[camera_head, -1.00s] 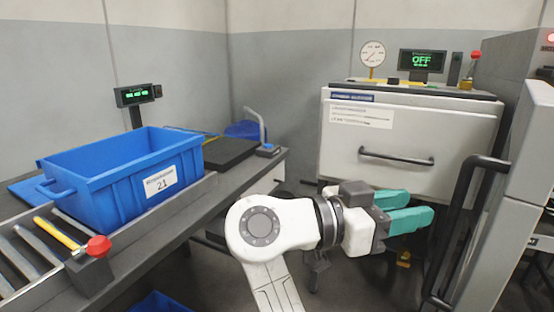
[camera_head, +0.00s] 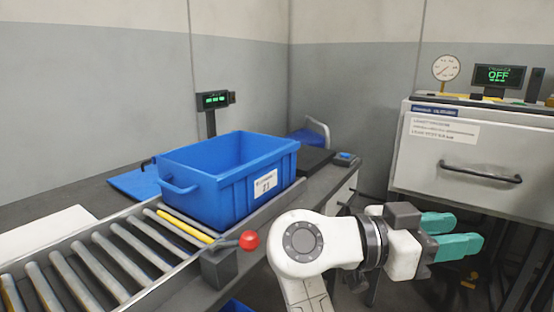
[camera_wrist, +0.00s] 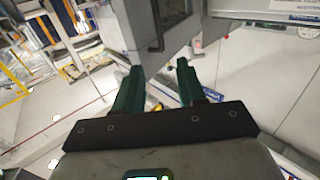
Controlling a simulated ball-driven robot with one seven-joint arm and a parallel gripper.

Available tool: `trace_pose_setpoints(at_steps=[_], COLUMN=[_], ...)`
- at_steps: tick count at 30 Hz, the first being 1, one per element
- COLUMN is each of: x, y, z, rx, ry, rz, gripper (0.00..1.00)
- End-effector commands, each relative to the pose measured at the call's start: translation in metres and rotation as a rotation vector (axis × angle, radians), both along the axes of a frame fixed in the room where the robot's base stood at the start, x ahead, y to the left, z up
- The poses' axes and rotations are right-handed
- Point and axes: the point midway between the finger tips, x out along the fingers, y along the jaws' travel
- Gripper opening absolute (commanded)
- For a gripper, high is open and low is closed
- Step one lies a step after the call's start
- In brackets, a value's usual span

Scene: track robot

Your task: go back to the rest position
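My gripper (camera_head: 455,234) is at the right of the head view, held out to the right on my white arm. Its two teal fingers are apart with nothing between them. In the wrist view the gripper (camera_wrist: 158,88) also shows its fingers spread and empty, with floor and machine parts beyond. No object is held. The fingers appear clear of the grey drawer unit behind them.
A blue crate (camera_head: 225,181) labelled 21 stands on the roller conveyor (camera_head: 110,262) at left. A red-knobbed lever (camera_head: 249,240) is at the conveyor's near edge. A grey drawer unit (camera_head: 478,150) with a black handle stands at right, under a display reading OFF (camera_head: 499,75).

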Motion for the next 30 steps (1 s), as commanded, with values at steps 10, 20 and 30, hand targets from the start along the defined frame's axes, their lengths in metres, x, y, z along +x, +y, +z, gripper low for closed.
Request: trace_pose_setpoints(at_steps=[10,20,30], x=[0.0,-0.013,-0.102], y=[-0.023,-0.064,-0.103], z=[-0.045,-0.141,-0.326], rx=[0.077,0.245,0.627], ry=[0.126,0.381,0.851], rz=[0.053,0.18,0.522], gripper=[0.4,0.4,0.4])
